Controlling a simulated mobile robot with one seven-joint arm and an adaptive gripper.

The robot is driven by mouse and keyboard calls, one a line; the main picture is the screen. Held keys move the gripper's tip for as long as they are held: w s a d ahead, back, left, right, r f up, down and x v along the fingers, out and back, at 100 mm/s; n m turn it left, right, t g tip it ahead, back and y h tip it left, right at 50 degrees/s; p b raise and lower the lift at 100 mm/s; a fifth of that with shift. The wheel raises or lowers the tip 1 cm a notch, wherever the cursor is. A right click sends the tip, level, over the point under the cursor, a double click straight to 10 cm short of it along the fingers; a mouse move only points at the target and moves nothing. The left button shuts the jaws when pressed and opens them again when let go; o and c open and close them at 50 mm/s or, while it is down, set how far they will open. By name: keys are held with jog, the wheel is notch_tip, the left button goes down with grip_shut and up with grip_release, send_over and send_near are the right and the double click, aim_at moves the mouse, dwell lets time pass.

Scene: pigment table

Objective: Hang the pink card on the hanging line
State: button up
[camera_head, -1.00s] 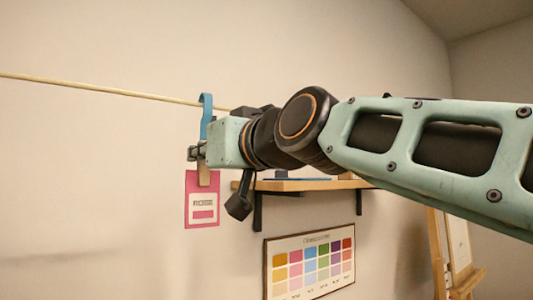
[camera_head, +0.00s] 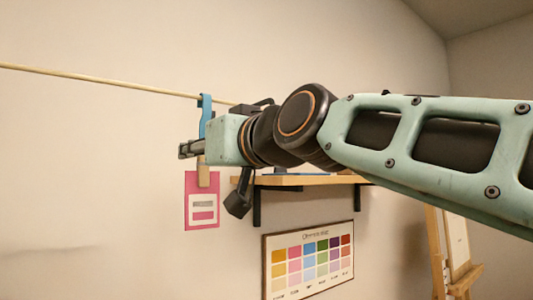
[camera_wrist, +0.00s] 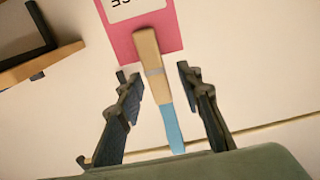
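The pink card (camera_head: 202,212) with a white label hangs upright below a wooden clip (camera_head: 203,175) with a blue hook (camera_head: 206,115). The top of the hook meets the hanging line (camera_head: 100,81) and appears to be over it. My gripper (camera_head: 184,150) is at the lower hook, just above the wooden clip. In the wrist view my gripper (camera_wrist: 160,76) is open, one finger on each side of the clip (camera_wrist: 152,65) and blue hook (camera_wrist: 172,128), with gaps on both sides. The card (camera_wrist: 160,28) lies beyond the fingertips, partly cut off by the frame.
A wooden shelf (camera_head: 300,180) on black brackets is on the wall behind and below my wrist. A colour chart (camera_head: 308,262) hangs under it. A wooden easel (camera_head: 440,255) stands at the right. The wall left of the card is clear.

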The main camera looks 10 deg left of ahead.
jog(key=shift+d, duration=0.1)
jog(key=v, duration=1.2)
jog(key=w+d+f+m+h+p, duration=0.1)
jog(key=d+f+m+h, duration=0.15)
jog(key=d+f, duration=0.4)
jog(key=w+d+f+m+g+h, duration=0.1)
jog(key=w+d+f+h, duration=0.15)
jog(key=f, duration=0.75)
jog(key=d+f+m+h+p, duration=0.1)
jog(key=d+f+m+h, duration=0.1)
jog(key=d+f+h, duration=0.45)
jog(key=s+d+f+m+g, duration=0.1)
jog(key=s+d+f, duration=0.2)
jog(key=f, duration=0.3)
jog(key=s+d+f+m+g+h+p, duration=0.1)
jog(key=s+d+f+m+g, duration=0.1)
jog(key=d+f, duration=0.3)
jog(key=s+d+f+m+g+h, duration=0.1)
jog(key=s+d+f, duration=0.3)
jog(key=f, duration=0.5)
jog(key=shift+d+f+m+g, duration=0.25)
jog(key=shift+d+m+g, duration=0.15)
jog(key=shift+d, duration=0.15)
